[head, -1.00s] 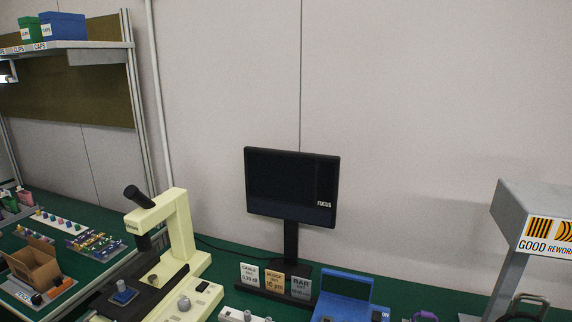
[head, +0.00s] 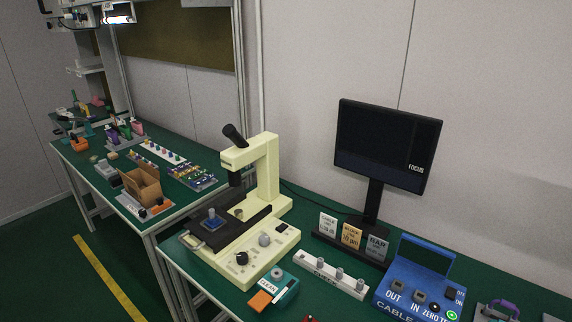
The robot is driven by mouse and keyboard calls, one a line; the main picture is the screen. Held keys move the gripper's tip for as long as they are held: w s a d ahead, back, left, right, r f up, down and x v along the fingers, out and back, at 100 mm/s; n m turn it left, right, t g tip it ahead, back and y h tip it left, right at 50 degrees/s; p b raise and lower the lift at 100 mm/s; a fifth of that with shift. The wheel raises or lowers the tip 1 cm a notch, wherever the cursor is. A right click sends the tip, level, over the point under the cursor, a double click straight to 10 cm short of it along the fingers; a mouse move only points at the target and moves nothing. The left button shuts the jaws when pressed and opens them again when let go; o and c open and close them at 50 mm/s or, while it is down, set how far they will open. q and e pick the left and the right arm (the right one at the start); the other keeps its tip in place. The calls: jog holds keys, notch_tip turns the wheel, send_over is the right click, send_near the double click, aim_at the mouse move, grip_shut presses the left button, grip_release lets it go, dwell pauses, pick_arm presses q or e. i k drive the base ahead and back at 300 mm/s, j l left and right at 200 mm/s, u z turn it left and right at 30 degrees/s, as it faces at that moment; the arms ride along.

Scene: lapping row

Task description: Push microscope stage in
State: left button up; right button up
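The cream microscope (head: 267,172) stands on the green bench, with its dark eyepiece tilted up to the left. Its dark stage (head: 196,233) lies across the base and sticks out to the front left, past the base. A blue piece with a knob (head: 212,221) sits on the stage. Knobs and a dark switch are on the base's front right. Neither of my grippers is in view, so nothing is seen touching the stage.
A black FOCUS monitor (head: 388,148) stands behind, right of the microscope. A CLEAN box (head: 274,290), a white strip with knobs (head: 331,274) and a blue CABLE unit (head: 420,283) line the front right. A second bench with an open cardboard box (head: 142,186) is at left.

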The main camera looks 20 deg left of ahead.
aim_at(231, 224)
jog(key=u, duration=1.25)
